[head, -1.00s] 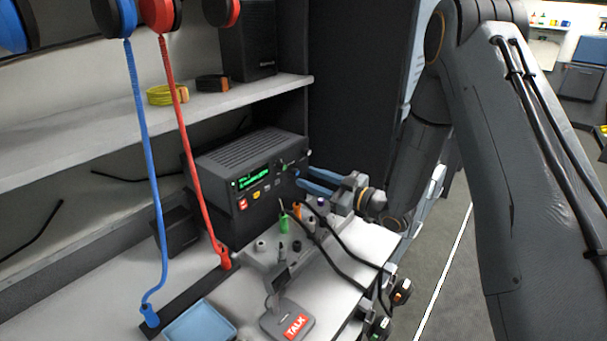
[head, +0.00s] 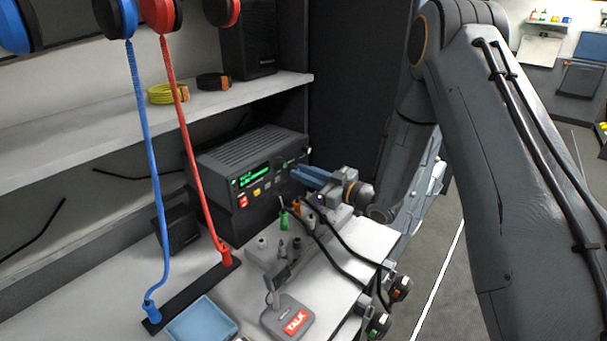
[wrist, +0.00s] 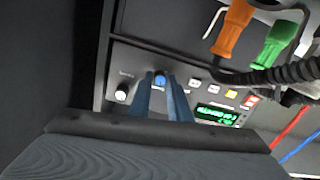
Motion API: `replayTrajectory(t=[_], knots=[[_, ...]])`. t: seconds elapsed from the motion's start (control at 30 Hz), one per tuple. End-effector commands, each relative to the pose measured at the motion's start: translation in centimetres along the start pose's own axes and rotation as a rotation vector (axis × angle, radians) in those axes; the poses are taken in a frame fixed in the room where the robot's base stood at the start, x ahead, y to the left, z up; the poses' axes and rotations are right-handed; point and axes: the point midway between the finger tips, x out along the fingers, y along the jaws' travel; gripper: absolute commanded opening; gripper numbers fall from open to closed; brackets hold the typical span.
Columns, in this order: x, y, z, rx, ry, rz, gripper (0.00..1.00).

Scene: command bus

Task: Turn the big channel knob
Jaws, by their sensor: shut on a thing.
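The radio (head: 245,158) is a dark box with a green display, standing on the worktop under the shelf. The channel knob (wrist: 160,79) on its front panel shows as a blue-topped round shape between my fingertips in the wrist view. My gripper (head: 294,172) reaches the right part of the radio's front from the right. Its blue fingers (wrist: 161,80) are shut on the knob, one at each side, and hide part of it. A smaller pale knob (wrist: 121,94) sits beside it, clear of the fingers.
Screwdrivers with green (head: 284,220) and orange handles stand in a grey holder just below my gripper, with black cables close by. A TALK microphone base (head: 288,318) and blue tray (head: 200,322) are in front. Red and blue cords hang at left.

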Motion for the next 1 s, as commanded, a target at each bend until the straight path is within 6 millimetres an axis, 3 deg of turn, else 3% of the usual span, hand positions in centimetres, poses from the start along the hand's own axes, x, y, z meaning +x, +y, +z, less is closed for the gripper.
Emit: replayTrajectory(t=[0.4, 0.77, 0.8, 0.87, 1.0], knots=[[-0.03, 0.0, 0.11, 0.338, 0.009, 0.003, 0.0], [-0.04, 0.01, 0.08, 0.36, 0.01, 0.003, 0.0], [-0.04, 0.01, 0.08, 0.36, 0.01, 0.003, 0.24], [-0.03, 0.01, 0.07, 0.36, 0.01, 0.003, 0.34], [-0.02, 0.0, 0.06, 0.359, 0.01, 0.002, 0.36]])
